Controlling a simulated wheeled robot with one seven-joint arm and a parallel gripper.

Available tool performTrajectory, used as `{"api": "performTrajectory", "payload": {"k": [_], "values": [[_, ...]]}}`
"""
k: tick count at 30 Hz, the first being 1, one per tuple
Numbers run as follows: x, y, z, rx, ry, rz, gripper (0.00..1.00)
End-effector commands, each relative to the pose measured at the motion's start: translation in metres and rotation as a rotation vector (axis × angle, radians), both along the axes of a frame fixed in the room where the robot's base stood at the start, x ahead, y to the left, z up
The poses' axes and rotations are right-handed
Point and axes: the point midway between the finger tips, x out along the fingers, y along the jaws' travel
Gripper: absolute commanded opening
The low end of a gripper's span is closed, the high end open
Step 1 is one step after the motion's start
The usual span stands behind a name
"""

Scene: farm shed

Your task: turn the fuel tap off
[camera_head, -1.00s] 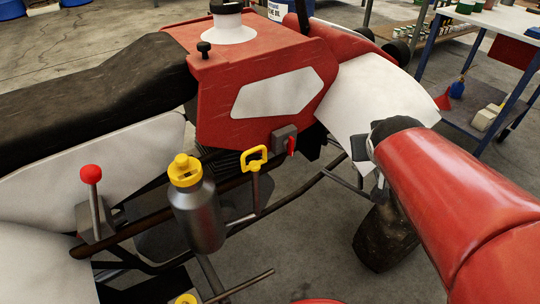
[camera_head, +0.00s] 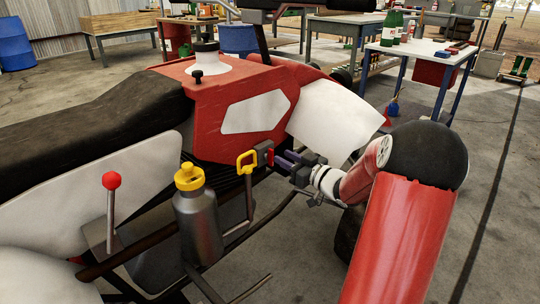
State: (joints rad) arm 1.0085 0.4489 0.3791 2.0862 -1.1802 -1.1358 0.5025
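The fuel tap is a small grey block (camera_head: 263,148) on the lower edge of the red tank (camera_head: 238,110) of a quad bike. Its red lever (camera_head: 270,157) shows only in part. My gripper (camera_head: 279,158) comes in from the right, with its dark fingers pointing left at the tap. The fingertips are at or very close to the red lever and partly cover it. I cannot tell whether they touch or grip it, or how wide the fingers stand apart.
A yellow looped handle (camera_head: 246,161) stands just left of the tap. A grey bottle with a yellow cap (camera_head: 197,215) and a red-knobbed lever (camera_head: 111,190) are further left. A white fender (camera_head: 325,130) lies behind my gripper. Workbenches stand at the back.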

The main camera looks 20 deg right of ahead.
Motion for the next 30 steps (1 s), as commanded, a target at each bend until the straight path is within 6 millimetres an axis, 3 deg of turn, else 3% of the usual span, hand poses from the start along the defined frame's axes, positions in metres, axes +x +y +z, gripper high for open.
{"api": "performTrajectory", "payload": {"k": [9,20,27,30], "values": [[0.042,0.015,0.000,-0.001,0.001,-0.001,0.31],[0.048,0.017,0.000,-0.002,0.000,-0.002,0.31],[0.047,0.017,0.000,-0.003,0.001,-0.002,0.00],[0.047,0.017,0.000,-0.003,0.001,-0.003,0.00]]}}
